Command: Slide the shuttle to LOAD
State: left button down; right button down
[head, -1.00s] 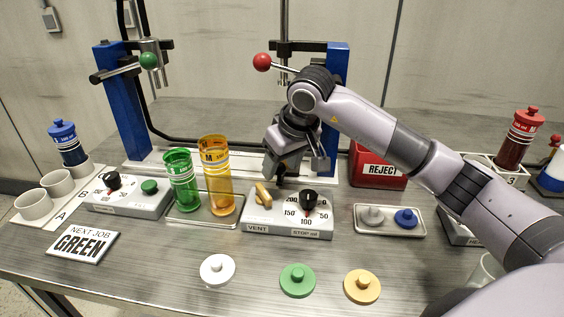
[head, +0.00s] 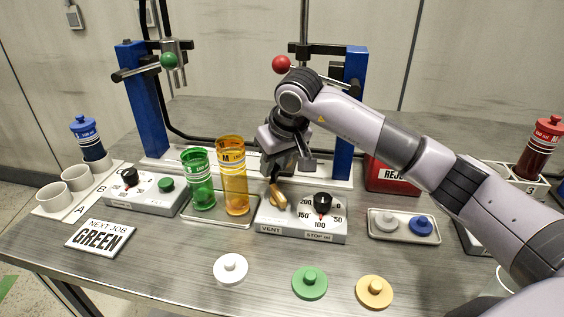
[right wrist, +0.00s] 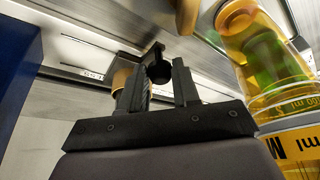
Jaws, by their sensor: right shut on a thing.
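The pale rail (head: 160,163) runs along the foot of the two blue posts. Its lettering is too small to read in the right wrist view (right wrist: 88,73). My right gripper (head: 279,178) is low over the rail, just behind the vent box. In the right wrist view, my right gripper (right wrist: 163,85) has a dark round-ended piece (right wrist: 158,68) between its fingers, apparently the shuttle's handle. The rest of the shuttle is mostly hidden by the gripper. A tan cylinder (right wrist: 122,78) shows beside the left finger. My left gripper is not in view.
A red reject bin (head: 388,178) is right of the right post (head: 350,110).

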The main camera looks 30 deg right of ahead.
jog(key=c, duration=0.8)
grip_release()
jog(key=shift+r, duration=0.1)
jog(key=shift+v, duration=3.55)
